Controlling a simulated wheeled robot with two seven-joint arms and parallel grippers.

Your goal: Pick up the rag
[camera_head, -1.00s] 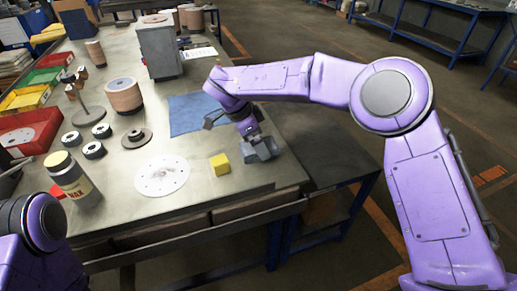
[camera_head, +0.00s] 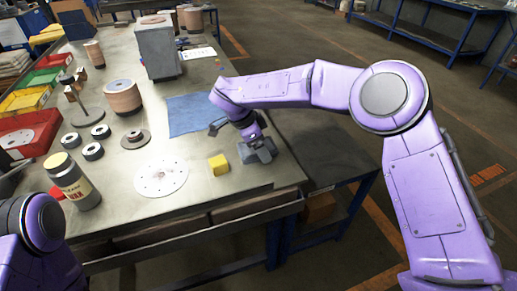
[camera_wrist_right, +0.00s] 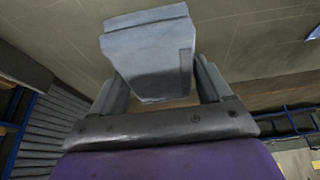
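The rag is a flat blue cloth (camera_head: 188,112) on the grey table, partly hidden by my right wrist. Its whole outline does not show. My right gripper (camera_head: 258,150) is low over the table's right edge, to the right of and nearer than the rag. In the right wrist view, a grey blocky shape (camera_wrist_right: 150,55) sits between the finger links. I cannot tell whether it is a held block or the fingertips. My left arm shows at the lower left; its gripper is out of view.
A yellow block (camera_head: 218,164) and a white disc (camera_head: 161,176) lie near the front edge. A labelled can (camera_head: 75,187) stands at the left. Black rings, a stack of brown discs (camera_head: 122,97) and a grey box (camera_head: 158,48) surround the rag's left and far sides.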

